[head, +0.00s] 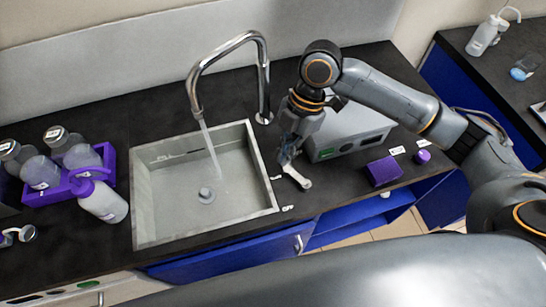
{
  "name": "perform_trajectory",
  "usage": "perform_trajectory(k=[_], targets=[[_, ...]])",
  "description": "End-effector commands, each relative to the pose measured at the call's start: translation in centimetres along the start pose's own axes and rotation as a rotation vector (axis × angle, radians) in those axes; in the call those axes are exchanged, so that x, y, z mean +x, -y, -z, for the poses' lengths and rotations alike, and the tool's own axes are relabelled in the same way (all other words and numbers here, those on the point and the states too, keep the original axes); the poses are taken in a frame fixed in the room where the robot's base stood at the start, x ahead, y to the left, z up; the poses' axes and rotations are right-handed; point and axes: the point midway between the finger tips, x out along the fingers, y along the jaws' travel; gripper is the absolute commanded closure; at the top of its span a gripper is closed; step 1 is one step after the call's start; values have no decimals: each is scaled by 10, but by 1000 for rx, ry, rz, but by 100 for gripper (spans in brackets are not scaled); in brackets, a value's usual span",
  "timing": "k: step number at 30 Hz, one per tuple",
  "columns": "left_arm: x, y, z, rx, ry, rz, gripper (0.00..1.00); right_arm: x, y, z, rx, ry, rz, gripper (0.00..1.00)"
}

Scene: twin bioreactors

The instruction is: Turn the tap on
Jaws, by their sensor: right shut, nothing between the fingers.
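The chrome tap (262,75) arches over the grey sink (262,160), and a stream of water (209,145) runs from its spout into the basin. A pale lever handle (297,177) is on the counter right of the sink, near an "OFF" label (288,208). My right gripper (285,157) points down right at the lever's upper end, shut with nothing held. I cannot tell whether it touches the lever. My left gripper is not in view.
A grey box device (350,135) stands just right of my right gripper, with a purple block (384,171) and a small purple cap (423,156) beyond. Left of the sink are a purple rack (64,190) of bottles and a purple-topped wash bottle (105,203).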

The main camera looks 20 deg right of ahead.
Motion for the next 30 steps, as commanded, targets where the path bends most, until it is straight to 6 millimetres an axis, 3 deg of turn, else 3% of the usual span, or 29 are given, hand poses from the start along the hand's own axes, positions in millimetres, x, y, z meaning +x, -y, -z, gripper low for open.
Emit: perform_trajectory(k=[3,7,17,22,30], targets=[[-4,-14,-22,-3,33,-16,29,9,2,1,-9,-3,5,100],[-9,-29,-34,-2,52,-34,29,30,2,2,-7,-5,7,100],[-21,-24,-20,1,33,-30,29,99,2,2,-5,-4,5,100],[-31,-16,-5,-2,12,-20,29,88,1,-24,-3,2,1,100],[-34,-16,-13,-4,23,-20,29,85,1,-38,-6,1,1,100]])
